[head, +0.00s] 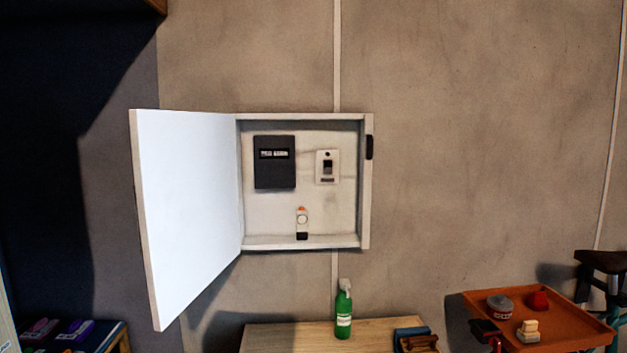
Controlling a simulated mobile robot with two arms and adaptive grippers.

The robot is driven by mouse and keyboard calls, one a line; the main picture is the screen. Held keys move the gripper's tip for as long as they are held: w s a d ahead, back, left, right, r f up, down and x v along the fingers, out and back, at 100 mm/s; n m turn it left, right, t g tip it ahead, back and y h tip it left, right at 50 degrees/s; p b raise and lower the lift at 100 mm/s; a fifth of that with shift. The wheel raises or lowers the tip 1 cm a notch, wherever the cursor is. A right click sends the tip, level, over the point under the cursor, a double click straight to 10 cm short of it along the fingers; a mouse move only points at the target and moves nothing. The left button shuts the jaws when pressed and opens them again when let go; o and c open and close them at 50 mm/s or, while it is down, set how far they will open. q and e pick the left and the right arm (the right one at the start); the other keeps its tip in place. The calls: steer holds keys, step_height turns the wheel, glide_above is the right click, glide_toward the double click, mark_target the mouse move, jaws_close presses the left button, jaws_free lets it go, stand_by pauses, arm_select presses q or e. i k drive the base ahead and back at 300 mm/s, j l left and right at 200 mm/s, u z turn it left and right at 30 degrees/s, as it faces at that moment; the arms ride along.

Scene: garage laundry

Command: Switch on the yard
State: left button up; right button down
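A white wall cabinet (367,215) hangs on the wall with its door (188,200) swung wide open to the left. Inside, a dark grey box (274,175) with a small lettered window is at the upper left. A pale switch plate (327,167) with a dark centre is to its right; its switch position is too small to tell. A slim white device (302,222) with an orange top, round face and black base stands at the cabinet floor. No yard label is readable. Neither of my grippers is seen in the head view.
Below the cabinet is a wooden surface (290,338) with a green spray bottle (343,312) and a dark blue and brown item (415,340). An orange tray (565,325) with small items is at the lower right. The space before the cabinet is clear.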

mark_target(327, 163)
steer(key=i, duration=1.1)
